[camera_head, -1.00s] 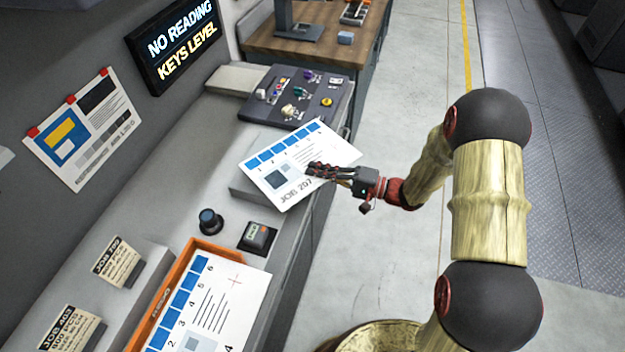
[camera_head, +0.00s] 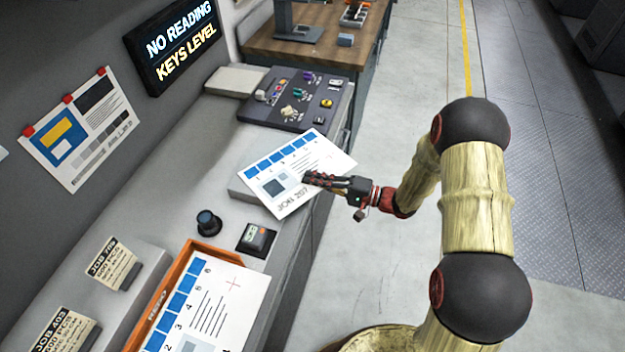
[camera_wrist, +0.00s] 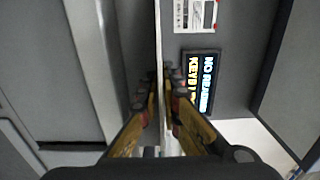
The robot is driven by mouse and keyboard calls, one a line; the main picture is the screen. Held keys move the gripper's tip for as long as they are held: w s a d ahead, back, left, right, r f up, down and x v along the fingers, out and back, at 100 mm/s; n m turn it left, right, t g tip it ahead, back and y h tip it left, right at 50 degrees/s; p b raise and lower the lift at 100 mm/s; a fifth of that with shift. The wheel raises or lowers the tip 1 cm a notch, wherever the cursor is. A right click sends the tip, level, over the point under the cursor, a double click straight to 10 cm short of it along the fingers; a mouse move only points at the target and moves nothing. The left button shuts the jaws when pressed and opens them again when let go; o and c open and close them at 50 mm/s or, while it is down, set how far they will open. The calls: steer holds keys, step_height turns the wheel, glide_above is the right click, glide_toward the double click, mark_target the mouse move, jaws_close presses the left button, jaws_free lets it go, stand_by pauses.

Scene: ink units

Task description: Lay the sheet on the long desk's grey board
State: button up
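The white sheet (camera_head: 322,157) has a row of blue squares and the print "JOB 207". It lies nearly flat over the grey board (camera_head: 236,190) on the long desk (camera_head: 178,185) and hides most of it; only the board's left side shows clearly. My gripper (camera_head: 312,178) reaches in from the right and is shut on the sheet's near right edge. In the wrist view the fingers (camera_wrist: 162,85) pinch the sheet (camera_wrist: 158,35), seen edge-on as a thin line. I cannot tell whether the sheet touches the board.
A control console (camera_head: 295,97) stands just beyond the board. A black knob (camera_head: 208,222) and a small button box (camera_head: 257,239) sit nearer. An orange-framed tray (camera_head: 205,247) with another printed sheet (camera_head: 222,300) lies closer still. A lit sign (camera_head: 172,45) hangs on the wall.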

steer(key=o, duration=0.4)
steer(key=shift+c, duration=0.2)
steer(key=shift+r, duration=0.1)
